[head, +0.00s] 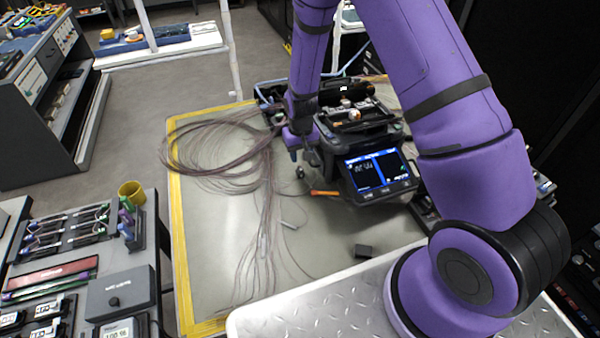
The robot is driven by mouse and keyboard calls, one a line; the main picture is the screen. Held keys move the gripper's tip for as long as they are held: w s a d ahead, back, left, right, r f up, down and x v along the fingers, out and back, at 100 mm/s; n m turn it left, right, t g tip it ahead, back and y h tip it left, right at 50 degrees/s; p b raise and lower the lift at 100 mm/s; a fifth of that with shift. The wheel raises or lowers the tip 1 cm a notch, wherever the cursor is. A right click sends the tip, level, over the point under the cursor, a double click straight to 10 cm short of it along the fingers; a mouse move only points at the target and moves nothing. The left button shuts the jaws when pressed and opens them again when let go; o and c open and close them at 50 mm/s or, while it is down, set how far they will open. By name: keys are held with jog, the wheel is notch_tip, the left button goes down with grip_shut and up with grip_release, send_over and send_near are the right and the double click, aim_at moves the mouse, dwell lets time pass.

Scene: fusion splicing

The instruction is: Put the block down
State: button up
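A small dark block (363,251) lies on the light work surface, right of centre and close to the metal tread plate. My gripper (303,158) points down at the left of the splicer, well behind and left of this block. Its fingers are small and dark, and I cannot tell whether they are open or shut. A small dark piece (300,172) shows just under the fingertips. I cannot tell whether it is held or resting on the surface.
The fusion splicer (380,172) with a lit screen stands right of my gripper. An orange-handled tool (323,193) lies in front of it. Loose fibre bundles (225,155) spread over the left of the surface. Bare room lies around the dark block.

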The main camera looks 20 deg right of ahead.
aim_at(300, 167)
jog(key=shift+w+a+f, duration=0.1)
jog(key=shift+f, duration=3.2)
grip_shut()
